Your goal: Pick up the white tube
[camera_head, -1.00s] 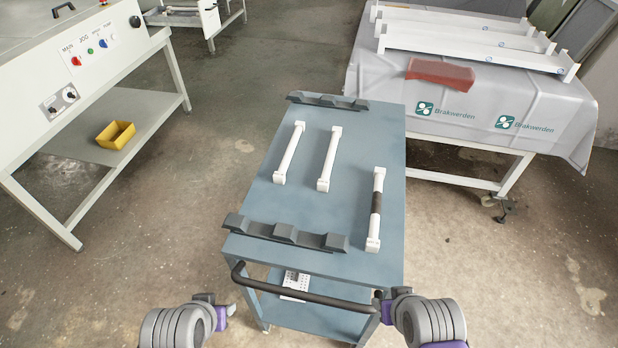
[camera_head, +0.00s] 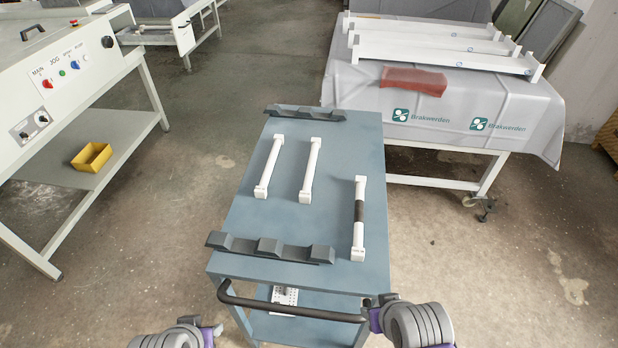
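Several white tubes lie apart on the blue cart top (camera_head: 290,225). A left white tube (camera_head: 270,168) and a middle white tube (camera_head: 310,170) lie side by side toward the back. A third white tube with a dark band (camera_head: 359,220) lies nearer, by the right edge. My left gripper (camera_head: 215,332) is low at the bottom, left of the cart and away from the tubes. My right gripper (camera_head: 372,310) is by the right end of the cart's handle, below the banded tube. Their finger openings are too small and partly hidden to judge. No tube is in a gripper.
Dark notched holders (camera_head: 270,248) lie across the cart's front and back (camera_head: 304,112). A black handle (camera_head: 290,305) runs along the front. A covered table (camera_head: 450,110) with white frames and a red block (camera_head: 414,80) stands behind right. A machine with a yellow bin (camera_head: 91,157) stands left.

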